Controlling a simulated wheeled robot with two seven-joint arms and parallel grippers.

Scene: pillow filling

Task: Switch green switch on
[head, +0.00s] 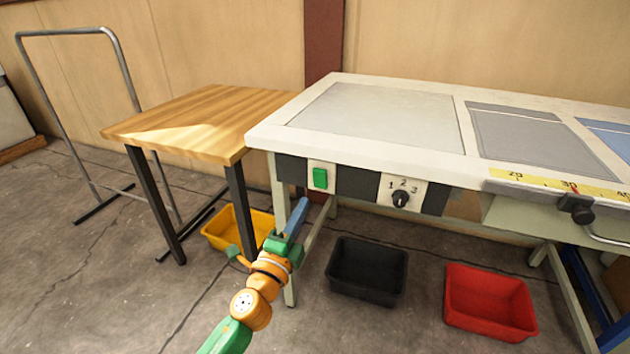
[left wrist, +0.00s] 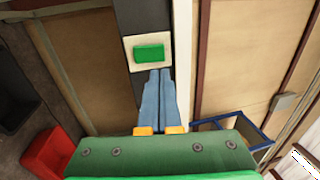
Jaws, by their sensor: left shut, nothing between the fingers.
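The green switch (head: 320,178) sits on a pale plate on the dark front panel of the white workbench (head: 270,133). In the left wrist view the green switch (left wrist: 149,53) is straight ahead of the fingertips. My left gripper (head: 303,203) is shut and empty, its blue fingers pointing up toward the switch from just below and left. In the left wrist view the left gripper (left wrist: 160,72) has its tips at the lower edge of the switch plate; I cannot tell whether they touch it. My right gripper is not in view.
A black rotary knob (head: 400,199) marked 1, 2, 3 is right of the switch. A wooden table (head: 200,115) stands left. Yellow (head: 240,228), black (head: 367,270) and red bins (head: 489,302) are on the floor. A metal frame (head: 75,32) stands far left.

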